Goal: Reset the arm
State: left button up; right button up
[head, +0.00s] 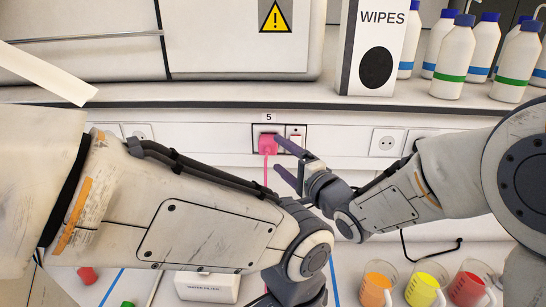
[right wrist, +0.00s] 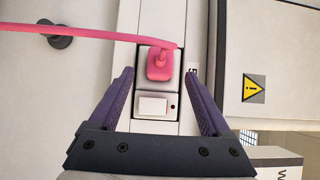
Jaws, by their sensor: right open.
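My right gripper (head: 281,156) is open in front of the wall panel, its purple fingers apart and empty. The switch (head: 295,135) is right of the plug in the head view. My left arm crosses the lower left of the head view; its gripper is outside the picture.
Above the panel, a shelf holds a WIPES box (head: 376,50) and several white bottles (head: 454,55). Below stand beakers of orange (head: 378,285), yellow (head: 424,286) and red (head: 470,287) liquid. A white water filter box (head: 207,287) lies below my left arm.

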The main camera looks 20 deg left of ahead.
jog(key=s+d+f+n+g+h+b, duration=0.3)
jog(key=s+d+f+n+h, duration=0.4)
jog(key=s+d+f, duration=0.4)
jog(key=s+d+f+n+g+h, duration=0.3)
jog(key=s+d+f+n+g, duration=0.1)
jog(key=s, duration=0.5)
jog(key=s+d+f+n+g+h+b, duration=0.1)
jog(key=s+d+f+n+g+h, duration=0.2)
jog(key=s+d, duration=0.3)
jog(key=s+f+n+g, duration=0.1)
jog(key=s, duration=0.2)
jog(key=shift+s+d, duration=0.2)
jog(key=shift+d, duration=0.1)
